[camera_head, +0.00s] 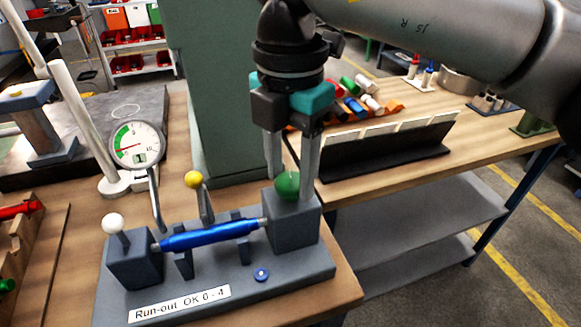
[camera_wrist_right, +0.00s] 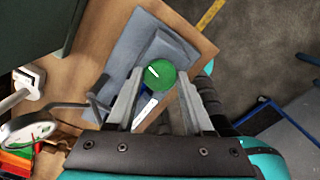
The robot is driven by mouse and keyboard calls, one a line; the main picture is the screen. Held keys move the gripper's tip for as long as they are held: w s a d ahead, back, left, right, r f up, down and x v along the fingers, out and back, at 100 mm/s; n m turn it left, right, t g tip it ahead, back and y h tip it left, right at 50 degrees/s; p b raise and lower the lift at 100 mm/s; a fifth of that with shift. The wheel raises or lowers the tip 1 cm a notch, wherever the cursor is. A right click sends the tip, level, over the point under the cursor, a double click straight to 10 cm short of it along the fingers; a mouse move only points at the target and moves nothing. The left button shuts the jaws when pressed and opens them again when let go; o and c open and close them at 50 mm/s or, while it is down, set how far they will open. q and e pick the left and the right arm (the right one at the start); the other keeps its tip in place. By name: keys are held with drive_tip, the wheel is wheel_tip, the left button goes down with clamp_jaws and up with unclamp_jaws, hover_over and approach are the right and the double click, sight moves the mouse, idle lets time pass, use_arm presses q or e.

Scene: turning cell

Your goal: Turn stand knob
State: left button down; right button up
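The run-out stand (camera_head: 300,262) is a grey base with an end block at each side and a blue shaft (camera_head: 210,235) between them. A round green knob (camera_head: 287,185) sits on top of the right block; it also shows in the right wrist view (camera_wrist_right: 160,75) with a white line on it. A white knob (camera_head: 113,223) tops the left block and a yellow knob (camera_head: 194,180) tops a middle lever. My right gripper (camera_head: 291,180) points down over the green knob, open, one finger on each side, with the knob between the fingertips. My left gripper is not in view.
A dial gauge (camera_head: 136,143) stands behind the stand's left part, its arm reaching towards the shaft. A green column (camera_head: 205,90) rises behind. A black rack (camera_head: 385,150) with white labels lies on the right bench. The stand is close to the bench's front right edge.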

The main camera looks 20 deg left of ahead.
sight(290, 180)
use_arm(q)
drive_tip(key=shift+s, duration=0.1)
use_arm(e)
drive_tip(key=o, duration=0.4)
drive_tip(key=shift+o, duration=0.2)
wheel_tip(290, 180, up, 7)
drive_tip(key=shift+r+p, duration=0.2)
drive_tip(key=shift+p, duration=0.6)
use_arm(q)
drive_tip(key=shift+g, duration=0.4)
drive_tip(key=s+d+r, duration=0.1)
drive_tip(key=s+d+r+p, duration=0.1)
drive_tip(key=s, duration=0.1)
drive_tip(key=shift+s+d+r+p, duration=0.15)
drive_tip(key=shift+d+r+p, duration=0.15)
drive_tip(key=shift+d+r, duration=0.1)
use_arm(e)
wheel_tip(290, 180, up, 8)
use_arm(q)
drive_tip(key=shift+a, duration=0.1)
use_arm(e)
drive_tip(key=shift+f, duration=0.1)
